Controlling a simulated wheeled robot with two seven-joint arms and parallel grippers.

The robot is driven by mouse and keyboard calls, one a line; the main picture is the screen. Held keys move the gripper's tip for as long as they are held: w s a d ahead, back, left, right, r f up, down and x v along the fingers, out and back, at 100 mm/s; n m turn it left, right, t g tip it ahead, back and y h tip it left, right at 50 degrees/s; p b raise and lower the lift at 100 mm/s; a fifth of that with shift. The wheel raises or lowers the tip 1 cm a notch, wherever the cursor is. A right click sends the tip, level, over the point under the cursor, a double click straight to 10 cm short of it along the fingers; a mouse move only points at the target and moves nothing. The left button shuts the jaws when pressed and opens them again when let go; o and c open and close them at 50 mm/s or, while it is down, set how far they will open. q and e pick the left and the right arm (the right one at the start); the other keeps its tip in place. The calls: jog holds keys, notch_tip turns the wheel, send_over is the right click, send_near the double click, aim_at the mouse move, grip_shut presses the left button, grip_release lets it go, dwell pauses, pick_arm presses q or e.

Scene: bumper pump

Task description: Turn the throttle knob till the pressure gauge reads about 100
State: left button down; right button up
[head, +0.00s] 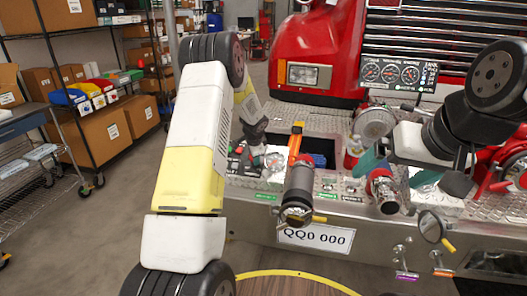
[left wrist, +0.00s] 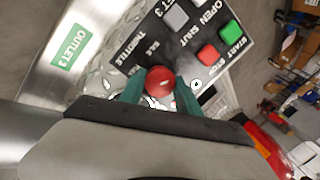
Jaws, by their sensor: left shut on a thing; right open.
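The throttle knob (left wrist: 159,82) is a round red ball in the left wrist view, beside the word THROTTLE on a black control panel (left wrist: 140,48). My left gripper (left wrist: 160,92) is shut on it, one green finger on each side. In the head view my left forearm hides much of that spot. The gauge panel (head: 390,73) has several round dials with red and dark faces at the back right; their needles are too small to read. My right gripper (head: 388,172) is open, its green fingers apart above the bumper, near a red and grey hose fitting.
The panel also has a red button (left wrist: 207,54) and a green button (left wrist: 230,31). A black nozzle (head: 299,185) and a red-grey fitting (head: 382,190) stand on the silver bumper (head: 350,208). Shelves with boxes (head: 105,120) stand at the left.

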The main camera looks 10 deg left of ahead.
pick_arm(q)
jog(key=m+t, duration=0.1)
jog(key=m, duration=0.6)
jog(key=shift+s+f, duration=0.1)
jog(key=shift+s, duration=0.05)
jog(key=m, duration=0.6)
jog(key=shift+t+h, duration=0.3)
jog(key=shift+t, duration=0.1)
jog(key=shift+a+m, duration=0.1)
jog(key=shift+m, duration=0.3)
jog(key=c, duration=0.9)
grip_release()
jog(key=shift+v, duration=3.95)
